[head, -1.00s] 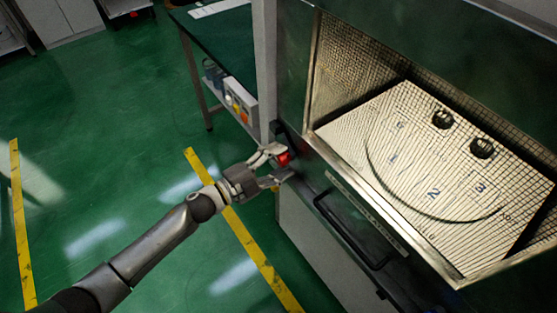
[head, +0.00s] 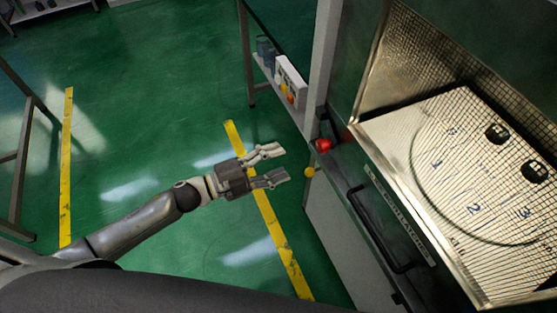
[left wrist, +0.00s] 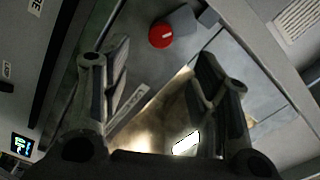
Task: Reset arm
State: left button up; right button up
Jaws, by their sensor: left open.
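My left gripper (head: 278,165) is open and empty in the head view. It hangs in free air to the left of the microwave generator cabinet (head: 340,225), over the green floor. A red button (head: 323,145) sits on the cabinet's left front corner, to the right of the fingertips and apart from them. In the left wrist view, both open fingers (left wrist: 160,100) show with nothing between them, and the red button (left wrist: 161,35) is beyond them near the top. My right gripper is in neither view.
The cabinet's open chamber (head: 470,170) has a mesh lining and a numbered plate. A black handle (head: 380,235) sticks out of its front. A table with a switch box (head: 290,80) stands behind.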

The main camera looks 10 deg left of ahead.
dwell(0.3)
pick_arm(q)
jog(key=w+a+f+n+t+y, duration=0.1)
jog(key=a+f+n+y, duration=0.35)
jog(key=f, duration=0.45)
jog(key=w+a+f+n+t+y, duration=0.1)
jog(key=a+f+n+y, duration=0.35)
jog(key=f, duration=0.55)
jog(key=s+a+f+n+g+y, duration=0.25)
jog(key=s+f, duration=0.25)
jog(key=f, duration=0.3)
jog(key=s+a+f+n+g+y, duration=0.1)
jog(key=s+a+f+n, duration=0.3)
jog(key=s+f, duration=0.25)
jog(key=s+f+n+g, duration=0.2)
jog(key=s+f, duration=0.3)
jog(key=s, duration=0.4)
jog(key=s+d+f+n+g+y, duration=0.1)
jog(key=s+f+g, duration=0.2)
jog(key=s, duration=0.7)
jog(key=s+d+f+n+g+y, duration=0.1)
jog(key=s+f+n+g, duration=0.1)
jog(key=s+f, duration=0.4)
jog(key=s+g, duration=0.1)
jog(key=s, duration=0.2)
jog(key=shift+s+f+n, duration=0.3)
jog(key=shift+s+n, duration=0.05)
